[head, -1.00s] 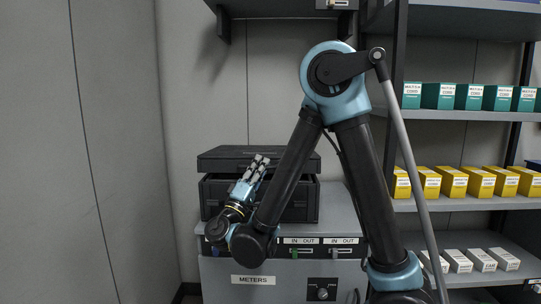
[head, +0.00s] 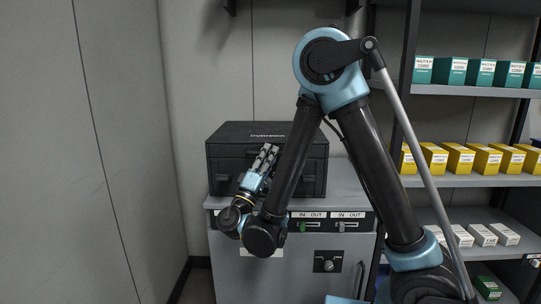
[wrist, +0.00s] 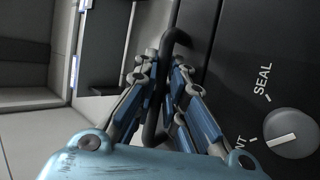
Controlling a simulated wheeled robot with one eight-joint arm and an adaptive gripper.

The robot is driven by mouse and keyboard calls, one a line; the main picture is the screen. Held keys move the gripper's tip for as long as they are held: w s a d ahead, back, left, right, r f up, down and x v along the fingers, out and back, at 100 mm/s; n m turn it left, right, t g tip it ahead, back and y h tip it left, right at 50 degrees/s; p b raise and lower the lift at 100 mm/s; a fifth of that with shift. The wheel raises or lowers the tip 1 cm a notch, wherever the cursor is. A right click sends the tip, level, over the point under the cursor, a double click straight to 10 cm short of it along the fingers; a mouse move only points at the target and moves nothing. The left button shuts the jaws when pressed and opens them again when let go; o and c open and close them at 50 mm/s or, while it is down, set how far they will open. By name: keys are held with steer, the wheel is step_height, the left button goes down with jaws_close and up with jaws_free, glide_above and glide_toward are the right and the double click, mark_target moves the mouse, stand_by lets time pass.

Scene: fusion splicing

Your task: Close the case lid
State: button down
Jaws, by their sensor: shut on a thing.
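The black case (head: 224,178) stands on the grey cabinet, partly hidden behind my arm. Its lid (head: 250,131) lies level on the body, and I see no gap in the head view. My gripper (head: 266,158) is at the front of the case. In the wrist view, my gripper (wrist: 163,68) has its fingers on both sides of a black bar handle (wrist: 178,38) and is shut on it. The handle stands out from a dark panel (wrist: 232,45) with a round knob (wrist: 291,133), marked "SEAL" and another partly hidden word.
The grey cabinet (head: 289,268) under the case has slots marked IN and OUT and a black latch (head: 327,262). Shelves with teal boxes (head: 453,71), yellow boxes (head: 460,158) and white boxes (head: 482,235) stand at the right. A bare wall (head: 120,130) is at the left.

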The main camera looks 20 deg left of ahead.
steer(key=c, duration=2)
jaws_free()
steer(key=shift+w+f, duration=0.1)
steer(key=shift+f, duration=0.05)
steer(key=shift+c, duration=0.2)
steer(key=shift+o, duration=0.6)
steer(key=shift+w+a+f, duration=0.1)
steer(key=shift+w+a, duration=0.05)
steer(key=s+a, duration=0.3)
steer(key=s, duration=0.9)
steer(key=shift+s+a+f, duration=0.15)
steer(key=shift+s+f, duration=0.15)
